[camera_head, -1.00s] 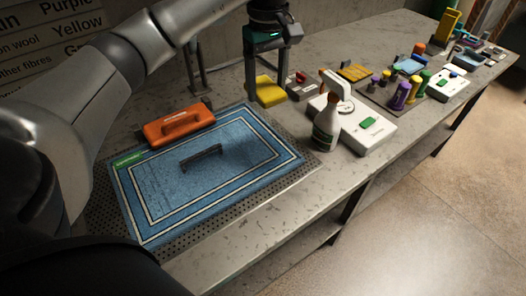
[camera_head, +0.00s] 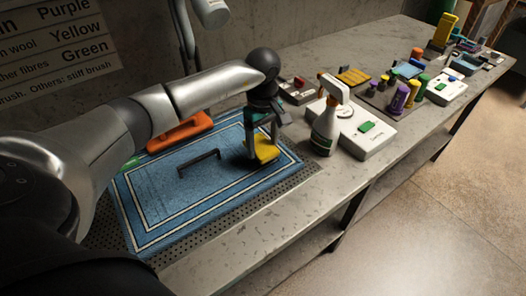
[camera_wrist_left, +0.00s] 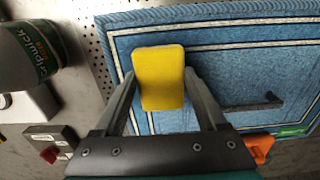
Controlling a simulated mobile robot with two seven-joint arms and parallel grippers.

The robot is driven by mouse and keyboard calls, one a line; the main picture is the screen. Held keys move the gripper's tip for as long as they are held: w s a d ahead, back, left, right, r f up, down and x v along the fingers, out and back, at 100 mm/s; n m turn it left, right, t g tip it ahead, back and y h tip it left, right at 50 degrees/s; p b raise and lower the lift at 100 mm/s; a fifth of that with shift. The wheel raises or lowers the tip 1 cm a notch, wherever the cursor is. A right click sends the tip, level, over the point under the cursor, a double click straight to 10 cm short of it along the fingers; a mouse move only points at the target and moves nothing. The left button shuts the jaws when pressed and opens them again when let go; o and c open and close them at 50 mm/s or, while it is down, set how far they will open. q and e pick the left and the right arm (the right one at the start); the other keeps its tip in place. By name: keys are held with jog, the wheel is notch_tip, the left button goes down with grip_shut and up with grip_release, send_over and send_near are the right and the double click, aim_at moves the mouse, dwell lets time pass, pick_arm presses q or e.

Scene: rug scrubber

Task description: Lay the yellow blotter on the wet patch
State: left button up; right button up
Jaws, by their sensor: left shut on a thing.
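The yellow blotter (camera_head: 266,152) is held between the fingers of my left gripper (camera_head: 262,140), over the right part of the blue rug (camera_head: 165,213). In the left wrist view the blotter (camera_wrist_left: 160,72) sits between the two fingers, over the rug near its white border lines. I cannot tell whether the blotter touches the rug. I cannot make out a clear wet patch; my arm and the blotter hide part of the rug. My right gripper is not in view.
A black handle (camera_head: 199,160) stands on the rug, and an orange tool (camera_head: 178,131) lies at its back edge. A spray bottle (camera_head: 326,128) and a white box (camera_head: 368,136) stand to the right. The bench front strip is clear.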

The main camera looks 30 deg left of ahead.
aim_at(263, 147)
pick_arm(q)
jog(key=shift+f, duration=1.55)
jog(key=shift+f, duration=0.1)
jog(key=o, duration=1.3)
jog(key=shift+c, duration=0.2)
notch_tip(263, 147, up, 12)
jog(key=shift+p, duration=0.35)
